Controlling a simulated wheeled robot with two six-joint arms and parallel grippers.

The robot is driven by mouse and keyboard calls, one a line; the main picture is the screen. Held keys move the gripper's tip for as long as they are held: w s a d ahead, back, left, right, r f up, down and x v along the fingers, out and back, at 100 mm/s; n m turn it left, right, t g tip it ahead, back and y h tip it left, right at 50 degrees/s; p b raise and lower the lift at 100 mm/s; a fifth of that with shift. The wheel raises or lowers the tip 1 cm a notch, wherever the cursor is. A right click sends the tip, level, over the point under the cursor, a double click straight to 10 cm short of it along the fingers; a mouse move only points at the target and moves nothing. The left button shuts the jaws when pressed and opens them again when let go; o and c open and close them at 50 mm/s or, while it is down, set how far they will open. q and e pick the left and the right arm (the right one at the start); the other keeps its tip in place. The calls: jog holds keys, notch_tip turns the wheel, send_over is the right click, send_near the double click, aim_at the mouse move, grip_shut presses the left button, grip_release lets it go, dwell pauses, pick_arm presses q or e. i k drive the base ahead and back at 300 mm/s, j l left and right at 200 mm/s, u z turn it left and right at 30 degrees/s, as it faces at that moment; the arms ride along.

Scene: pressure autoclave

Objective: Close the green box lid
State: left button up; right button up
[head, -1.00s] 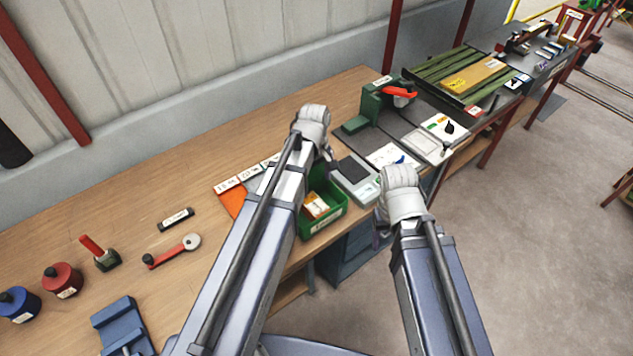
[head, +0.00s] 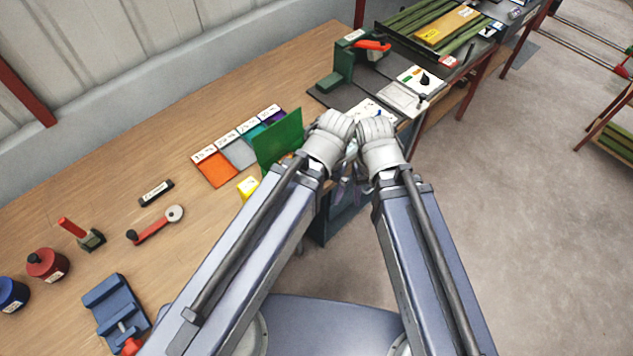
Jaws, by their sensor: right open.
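The green box lid (head: 279,141) stands up steeply beside the colored cards on the bench. The box body is mostly hidden behind my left forearm, so I cannot tell its contents. My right gripper (head: 357,186) points down at the bench's front edge, right of the lid and apart from it; it is open, its fingers small and partly covered. My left gripper (head: 338,190) is beside it, its wrist just right of the lid. Its fingers are mostly hidden under the wrist, and I cannot tell whether the wrist touches the lid.
A red-handled crank (head: 155,226) and blue vise (head: 117,306) are left. A green press (head: 345,62) stands beyond.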

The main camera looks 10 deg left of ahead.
aim_at(279, 135)
jog(key=i+u, duration=0.2)
jog(key=u, duration=0.15)
jog(key=i+l+u, duration=0.1)
jog(key=u, duration=0.3)
jog(key=i, duration=0.05)
